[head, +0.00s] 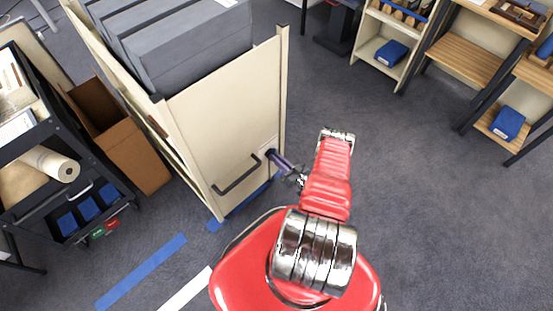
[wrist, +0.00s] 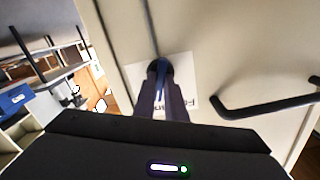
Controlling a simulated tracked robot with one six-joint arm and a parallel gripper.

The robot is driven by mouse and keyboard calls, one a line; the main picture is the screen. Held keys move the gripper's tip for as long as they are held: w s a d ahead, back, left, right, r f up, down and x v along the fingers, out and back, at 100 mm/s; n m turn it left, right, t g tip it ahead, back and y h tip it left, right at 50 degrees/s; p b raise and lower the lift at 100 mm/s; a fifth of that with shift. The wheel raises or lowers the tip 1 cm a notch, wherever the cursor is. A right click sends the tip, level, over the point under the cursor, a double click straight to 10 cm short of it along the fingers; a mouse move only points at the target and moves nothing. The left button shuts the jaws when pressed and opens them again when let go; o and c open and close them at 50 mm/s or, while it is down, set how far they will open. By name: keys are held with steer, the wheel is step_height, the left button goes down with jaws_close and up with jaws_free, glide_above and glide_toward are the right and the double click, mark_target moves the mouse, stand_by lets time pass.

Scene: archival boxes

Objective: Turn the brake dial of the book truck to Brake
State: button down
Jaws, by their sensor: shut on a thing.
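The book truck (head: 225,125) is a cream cabinet with grey boxes on top. The brake dial (wrist: 159,66) is a dark round knob with a blue part, on the truck's end panel in the wrist view. A white label (wrist: 183,72) lies behind it, its lettering partly covered. My gripper (wrist: 161,80) is shut on the dial, its two dark fingers either side of the blue part. In the head view my gripper (head: 274,157) reaches the panel's lower right, and the dial is mostly hidden there. The dial's setting cannot be read.
A black handle (head: 237,177) sticks out of the panel close to my gripper; it also shows in the wrist view (wrist: 265,105). A black cart (head: 50,160) and an open cardboard box (head: 118,135) stand left. Shelves (head: 395,45) stand at the back right. Carpet on the right is clear.

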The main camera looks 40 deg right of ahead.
steer(key=shift+d+f+m, duration=0.1)
steer(key=shift+m, duration=1.3)
steer(key=c, duration=1.8)
jaws_free()
steer(key=shift+s, duration=0.1)
steer(key=s, duration=1.3)
steer(key=shift+s+d, duration=0.2)
steer(key=shift+s, duration=0.15)
steer(key=shift+f, duration=0.1)
